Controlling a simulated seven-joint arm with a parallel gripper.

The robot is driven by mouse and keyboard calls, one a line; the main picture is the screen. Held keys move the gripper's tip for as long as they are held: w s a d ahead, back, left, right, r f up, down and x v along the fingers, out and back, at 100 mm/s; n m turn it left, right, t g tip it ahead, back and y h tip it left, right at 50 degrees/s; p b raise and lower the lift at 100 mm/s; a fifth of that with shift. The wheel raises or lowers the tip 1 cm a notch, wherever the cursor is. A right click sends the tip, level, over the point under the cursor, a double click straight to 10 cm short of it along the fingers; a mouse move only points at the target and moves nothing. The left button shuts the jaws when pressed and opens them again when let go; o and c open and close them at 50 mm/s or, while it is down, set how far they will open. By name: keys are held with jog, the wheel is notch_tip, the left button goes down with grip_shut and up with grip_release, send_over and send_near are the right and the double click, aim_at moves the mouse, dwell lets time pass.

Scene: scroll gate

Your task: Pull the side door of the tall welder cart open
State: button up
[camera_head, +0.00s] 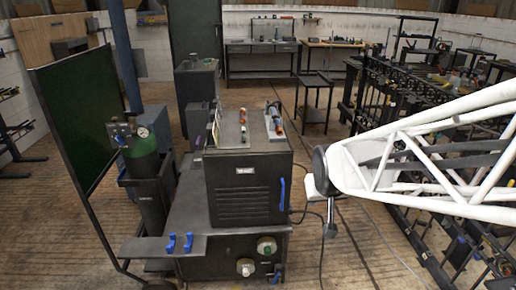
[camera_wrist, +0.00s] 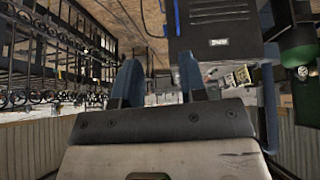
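The tall welder cart (camera_head: 225,235) stands in the middle of the head view, with a black louvred box (camera_head: 245,195) on it. A blue vertical handle (camera_head: 282,194) is at the box's right edge. In the wrist view, which looks upside down, the box (camera_wrist: 222,22) is at upper right and the blue handle (camera_wrist: 176,17) is at its left edge. My gripper (camera_wrist: 158,70) shows two blue-grey fingers spread apart with nothing between them. It is apart from the handle. In the head view my white arm comes from the right; its fingers are not clearly visible there.
A green gas cylinder (camera_head: 141,165) stands left of the cart, before a dark green screen (camera_head: 78,110). Two blue clips (camera_head: 179,243) are on a front-left ledge. Black racks (camera_head: 385,110) line the right. Cables (camera_head: 325,240) lie on the floor right of the cart.

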jog(key=w+f+n+t+y, duration=0.1)
jog(key=w+f+t, duration=0.2)
jog(key=w+f, duration=0.6)
jog(key=w+f+t, duration=0.3)
jog(key=w+f, duration=0.2)
jog(key=w, duration=0.8)
jog(key=w+f+t+y, duration=0.1)
jog(key=w+f+t, duration=0.1)
jog(key=w+f, duration=0.45)
jog(key=n+t+y, duration=0.1)
jog(key=t+y, duration=0.1)
jog(key=t, duration=0.1)
send_near(283, 198)
jog(key=d+x, duration=0.1)
jog(key=x, duration=0.2)
jog(key=shift+a+f, duration=0.15)
jog(key=shift+a, duration=0.35)
jog(key=shift+w, duration=0.1)
jog(key=shift+x, duration=3.75)
grip_shut()
